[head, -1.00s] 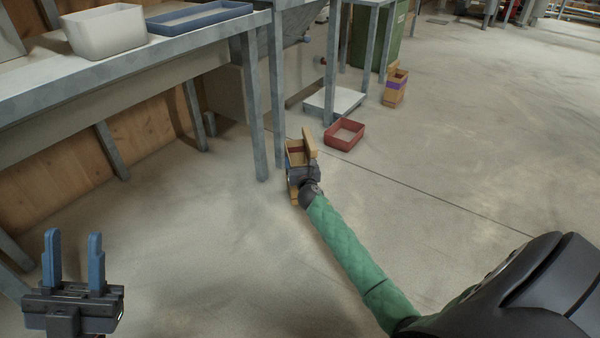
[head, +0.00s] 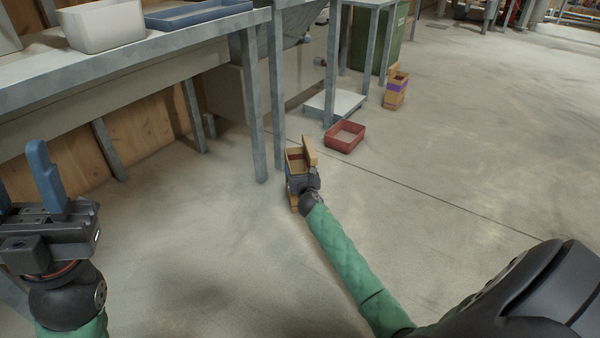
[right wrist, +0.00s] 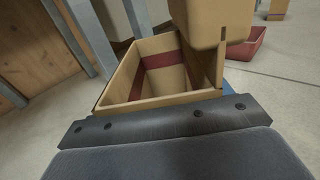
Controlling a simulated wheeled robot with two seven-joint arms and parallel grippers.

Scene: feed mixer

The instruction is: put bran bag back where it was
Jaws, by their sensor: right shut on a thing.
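A tan, box-shaped open-topped bag with a dark red band inside (head: 295,160) is near the floor beside the table legs; I take it to be the bran bag. It fills the middle of the right wrist view (right wrist: 150,75), its flap raised on the right. My right gripper (head: 299,182) is shut on it; the fingertips are mostly hidden. I cannot tell whether the bag touches the floor. My left gripper (head: 24,190) is empty and open at the left edge, far from the bag.
A similar tan bag with a purple band (head: 396,90) stands on the floor farther back. A red tray (head: 345,137) and a low white platform (head: 336,103) are behind my right gripper. The table (head: 130,65) carries a white bin and blue tray. Floor to the right is clear.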

